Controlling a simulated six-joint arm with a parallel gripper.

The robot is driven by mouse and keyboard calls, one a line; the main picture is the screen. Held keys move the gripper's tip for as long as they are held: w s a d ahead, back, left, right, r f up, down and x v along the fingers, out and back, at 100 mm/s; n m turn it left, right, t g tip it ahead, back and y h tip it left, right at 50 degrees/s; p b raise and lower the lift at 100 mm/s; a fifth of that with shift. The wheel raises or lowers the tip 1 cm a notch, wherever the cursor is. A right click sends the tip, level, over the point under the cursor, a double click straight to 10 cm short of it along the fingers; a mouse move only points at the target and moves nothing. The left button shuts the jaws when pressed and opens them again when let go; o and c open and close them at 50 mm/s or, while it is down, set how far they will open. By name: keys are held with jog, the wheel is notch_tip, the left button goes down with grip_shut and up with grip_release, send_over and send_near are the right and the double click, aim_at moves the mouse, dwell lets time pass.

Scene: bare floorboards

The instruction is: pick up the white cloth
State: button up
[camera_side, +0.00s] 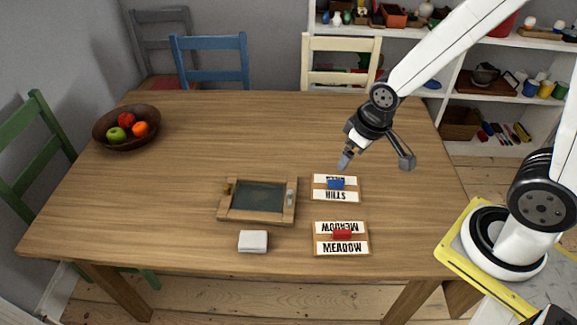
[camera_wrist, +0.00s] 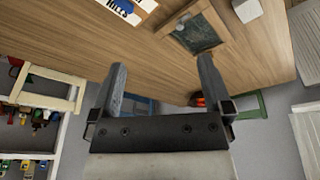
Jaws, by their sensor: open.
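The white cloth (camera_side: 253,241) is a small folded block lying on the table near its front edge, just below the framed slate. In the wrist view the white cloth (camera_wrist: 247,10) shows at the top edge, right of centre. My gripper (camera_side: 376,163) is open and empty above the table, up and to the right of the cloth and well apart from it. In the wrist view my gripper (camera_wrist: 161,75) has its two fingers spread with nothing between them.
A wood-framed slate (camera_side: 258,198) lies between gripper and cloth. A HILLS card with a blue block (camera_side: 336,184) and a MEADOW card with a red block (camera_side: 342,235) lie right of it. A fruit bowl (camera_side: 127,143) stands far left. The table's left half is mostly clear.

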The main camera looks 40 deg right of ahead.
jog(key=w+a+f+n, duration=0.2)
jog(key=w+a+f, duration=0.1)
jog(key=w, duration=0.2)
jog(key=n+y, duration=0.4)
jog(key=n, duration=0.2)
send_near(253, 238)
jog(key=shift+x, duration=1.25)
jog(key=shift+f, duration=0.1)
jog(key=shift+x, duration=1.2)
jog(key=shift+x, duration=2.6)
